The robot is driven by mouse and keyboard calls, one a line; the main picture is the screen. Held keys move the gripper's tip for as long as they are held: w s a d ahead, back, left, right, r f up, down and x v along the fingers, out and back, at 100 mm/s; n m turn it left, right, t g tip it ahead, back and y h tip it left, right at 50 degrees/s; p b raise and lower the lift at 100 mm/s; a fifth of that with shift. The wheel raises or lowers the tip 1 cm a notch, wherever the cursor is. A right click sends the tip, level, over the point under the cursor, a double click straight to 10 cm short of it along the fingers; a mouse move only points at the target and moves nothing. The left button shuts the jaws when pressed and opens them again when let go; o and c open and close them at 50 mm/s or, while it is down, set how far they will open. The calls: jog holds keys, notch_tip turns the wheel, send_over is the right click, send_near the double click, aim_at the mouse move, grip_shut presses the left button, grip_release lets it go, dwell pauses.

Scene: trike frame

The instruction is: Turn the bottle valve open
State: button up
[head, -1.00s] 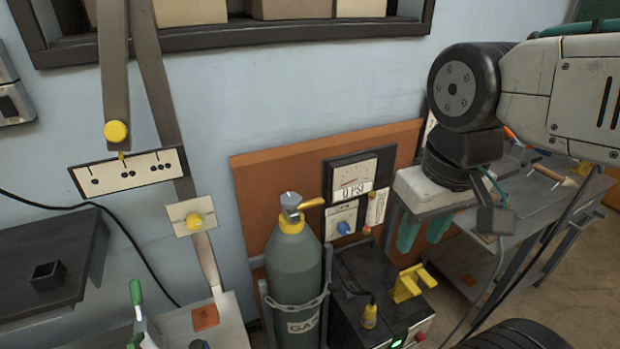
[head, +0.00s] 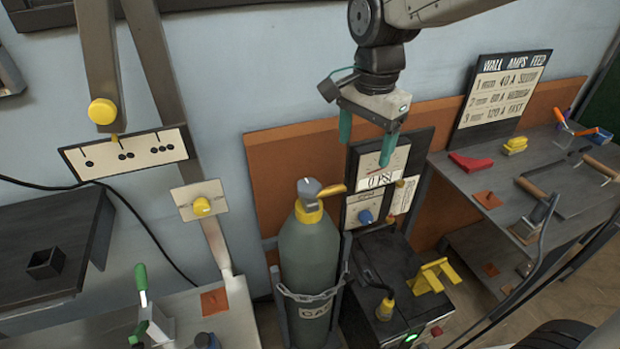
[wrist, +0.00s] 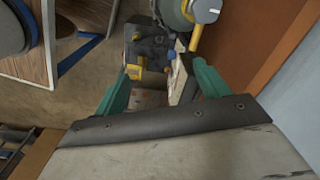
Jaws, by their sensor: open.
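The grey-green gas bottle (head: 308,255) stands upright in a metal holder. Its valve (head: 308,189) has a grey top, a yellow collar and a yellow lever (head: 332,190) pointing right. In the wrist view the valve (wrist: 206,11) is at the top edge, with its yellow lever (wrist: 196,38) near the right finger. My gripper (head: 367,142) is open and empty, its teal fingers pointing down, above and to the right of the valve. It also shows in the wrist view (wrist: 160,86). I see no contact with the lever.
A gauge panel (head: 362,208) reading 0 PSI stands right of the bottle, partly behind my gripper. A dark machine (head: 375,265) with a yellow bracket (head: 432,275) sits below it. An orange board (head: 275,180) backs the bottle. A tool bench (head: 480,205) is at right.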

aim_at(309, 185)
jog(key=w+a+f+m, duration=0.1)
jog(key=w+a+f, duration=0.1)
jog(key=a, duration=0.1)
jog(key=w+a+f+m, duration=0.2)
jog(key=a, duration=0.1)
jog(key=w+a+f+m, duration=0.1)
jog(key=w+a+f, duration=0.1)
jog(key=a, duration=0.1)
jog(key=shift+a+f, duration=0.3)
jog(key=shift+m, duration=0.3)
notch_tip(309, 185, down, 8)
jog(key=shift+w+r, duration=0.1)
jog(key=shift+r, duration=0.1)
jog(key=c, duration=1)
